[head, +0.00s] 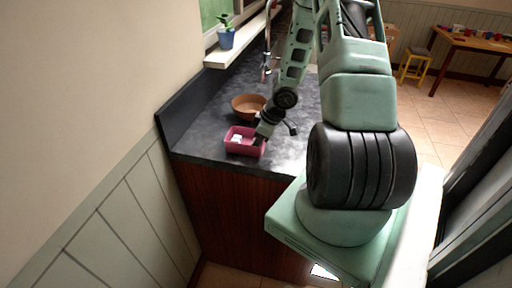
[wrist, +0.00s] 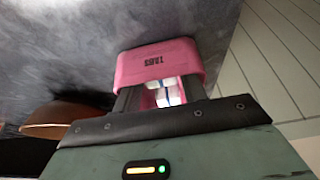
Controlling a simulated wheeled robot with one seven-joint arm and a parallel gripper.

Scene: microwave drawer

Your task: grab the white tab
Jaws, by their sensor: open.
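The white tab (wrist: 166,94) lies inside a pink box (wrist: 158,58) with dark lettering on its wall. In the wrist view the tab shows with blue marks between the two dark fingers of my gripper (wrist: 160,92). The gripper is open, and its fingers reach over the near rim into the box. I cannot tell whether they touch the tab. In the head view the tab (head: 238,138) is a small white patch in the pink box (head: 244,149), and my gripper (head: 259,140) is at the box's right side. The fingertips are partly hidden there.
A brown bowl (head: 248,106) stands on the dark counter (head: 205,140) just behind the box; it also shows at the left of the wrist view (wrist: 62,120). A tap (head: 266,65) and a window ledge with a potted plant (head: 226,38) are farther back.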

